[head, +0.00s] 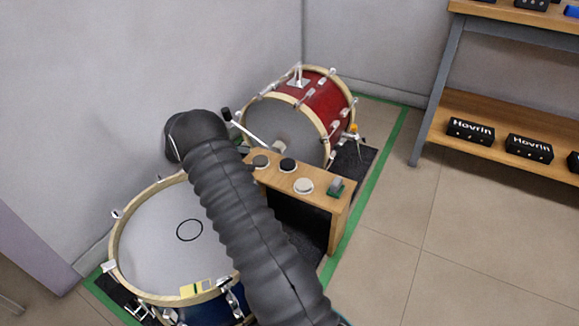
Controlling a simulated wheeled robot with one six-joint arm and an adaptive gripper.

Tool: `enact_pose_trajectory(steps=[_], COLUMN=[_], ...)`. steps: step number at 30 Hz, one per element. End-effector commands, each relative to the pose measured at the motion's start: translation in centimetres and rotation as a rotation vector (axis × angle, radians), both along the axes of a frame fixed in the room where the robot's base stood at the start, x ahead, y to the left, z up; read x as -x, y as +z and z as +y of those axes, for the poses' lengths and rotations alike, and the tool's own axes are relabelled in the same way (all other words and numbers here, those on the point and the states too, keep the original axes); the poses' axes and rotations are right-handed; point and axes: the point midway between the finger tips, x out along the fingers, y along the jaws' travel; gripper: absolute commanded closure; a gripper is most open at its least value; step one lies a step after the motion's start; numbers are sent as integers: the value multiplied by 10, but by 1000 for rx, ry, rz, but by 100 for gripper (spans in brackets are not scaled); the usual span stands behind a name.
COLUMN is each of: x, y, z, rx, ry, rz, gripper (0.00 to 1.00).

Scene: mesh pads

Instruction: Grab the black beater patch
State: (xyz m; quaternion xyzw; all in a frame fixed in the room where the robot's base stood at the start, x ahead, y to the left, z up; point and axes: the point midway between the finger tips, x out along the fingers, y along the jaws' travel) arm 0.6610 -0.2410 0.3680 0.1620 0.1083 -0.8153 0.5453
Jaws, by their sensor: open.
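A round black patch (288,165) lies on top of a small wooden bench (318,200), near the middle of its top. A dark grey disc (261,161) lies to its left and a white disc (303,186) to its lower right, all apart. My black-sleeved arm crosses from the bottom up to the left of the bench. It covers part of the bench's left side. My gripper does not show.
A red bass drum (325,98) stands behind the bench, and a drum with a white head (150,245) lies left of my arm. A wooden shelf (500,125) with black boxes (471,130) stands at the right. Tiled floor between bench and shelf is clear.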

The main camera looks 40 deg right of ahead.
Motion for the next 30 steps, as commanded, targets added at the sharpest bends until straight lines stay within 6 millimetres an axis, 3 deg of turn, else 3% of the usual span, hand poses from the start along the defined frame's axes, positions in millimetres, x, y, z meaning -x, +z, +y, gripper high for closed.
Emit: enact_pose_trajectory(steps=[10, 23, 30], x=[22, 34, 48], y=[-24, -35, -46], z=[-52, -77, -105], rx=[0, -2, -1], ry=[-3, -2, -3], rz=[1, -1, 1], gripper=[12, 12, 12])
